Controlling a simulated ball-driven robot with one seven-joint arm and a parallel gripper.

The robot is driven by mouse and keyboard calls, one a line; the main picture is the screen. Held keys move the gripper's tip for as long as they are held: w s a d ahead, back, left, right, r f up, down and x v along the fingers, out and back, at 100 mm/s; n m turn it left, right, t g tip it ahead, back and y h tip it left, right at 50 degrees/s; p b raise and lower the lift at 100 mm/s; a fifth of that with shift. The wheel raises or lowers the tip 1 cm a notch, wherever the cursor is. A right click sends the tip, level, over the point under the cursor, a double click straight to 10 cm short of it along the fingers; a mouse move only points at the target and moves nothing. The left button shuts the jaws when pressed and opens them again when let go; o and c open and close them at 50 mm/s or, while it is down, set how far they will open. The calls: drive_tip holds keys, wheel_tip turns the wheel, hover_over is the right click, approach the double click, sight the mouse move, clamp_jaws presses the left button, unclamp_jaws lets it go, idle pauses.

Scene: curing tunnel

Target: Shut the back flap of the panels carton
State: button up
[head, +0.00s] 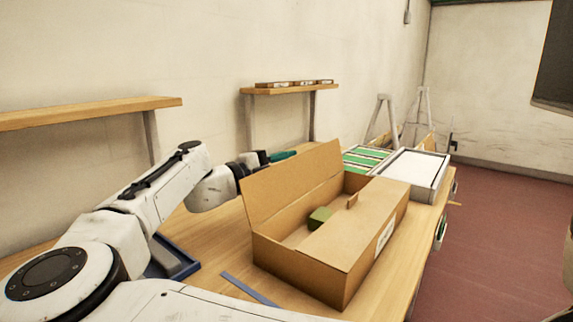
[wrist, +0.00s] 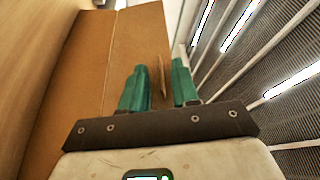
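The panels carton (head: 300,265) is an open brown box on the wooden table. Its back flap (head: 293,180) stands up, leaning slightly outward, on the side towards the wall. The flap on the other side (head: 345,225) lies shut over part of the top. A small green block (head: 319,216) shows inside through the gap. My gripper (head: 283,155) has teal fingers and is behind the upper part of the raised flap. In the wrist view the gripper (wrist: 158,85) has its fingers apart, with brown cardboard (wrist: 125,45) ahead. A thin brown edge shows between the fingers; I cannot tell whether they touch it.
A tray with green panels (head: 367,156) and a white-topped box (head: 414,168) stand beyond the carton. A blue tray (head: 178,257) and a blue strip (head: 248,289) lie in front. Wall shelves (head: 90,112) are behind, one (head: 285,89) bearing small boxes.

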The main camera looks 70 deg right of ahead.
clamp_jaws()
idle(1.4)
